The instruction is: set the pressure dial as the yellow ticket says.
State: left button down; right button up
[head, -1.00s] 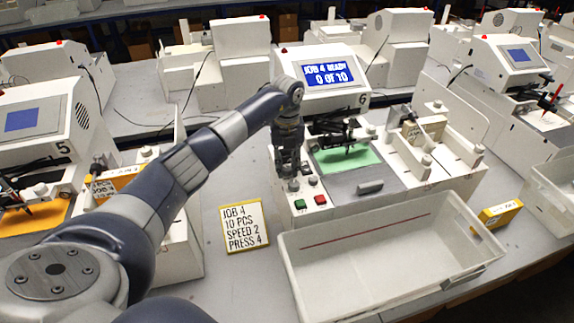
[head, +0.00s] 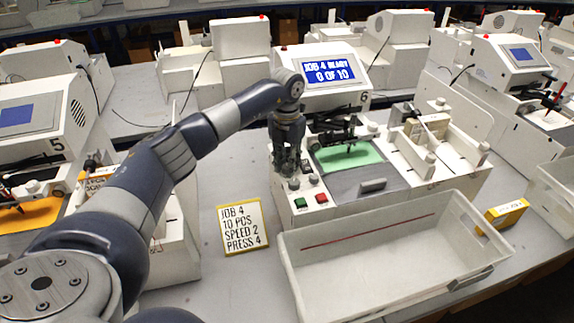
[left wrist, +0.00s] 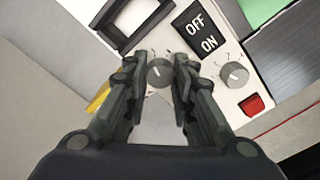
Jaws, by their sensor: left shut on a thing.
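The yellow-edged ticket (head: 243,227) lies flat on the table left of the bin and reads JOB 4, 10 PCS, SPEED 2, PRESS 4. Plotter 6 has a small front panel with two grey dials, a green button (head: 300,203) and a red button (head: 321,197). My left gripper (head: 289,172) points down at the left dial. In the left wrist view its fingers (left wrist: 159,78) are shut on this left dial (left wrist: 160,73). The right dial (left wrist: 234,75) stands free beside the red button. I cannot read the dial labels or settings. My right gripper is out of view.
The plotter's screen (head: 329,71) reads JOB 4 READY, 0 OF 10. An OFF/ON switch (left wrist: 202,35) sits between and behind the dials. An empty white bin (head: 375,285) stands in front of the machine. A green sheet (head: 350,155) lies under the pen carriage.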

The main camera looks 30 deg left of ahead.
pick_arm(q)
jog(key=shift+m, duration=0.5)
jog(key=c, duration=1.3)
grip_release()
jog(key=shift+r, duration=0.1)
jog(key=shift+r, duration=0.15)
notch_tip(320, 180, up, 8)
jog(key=shift+f, duration=0.2)
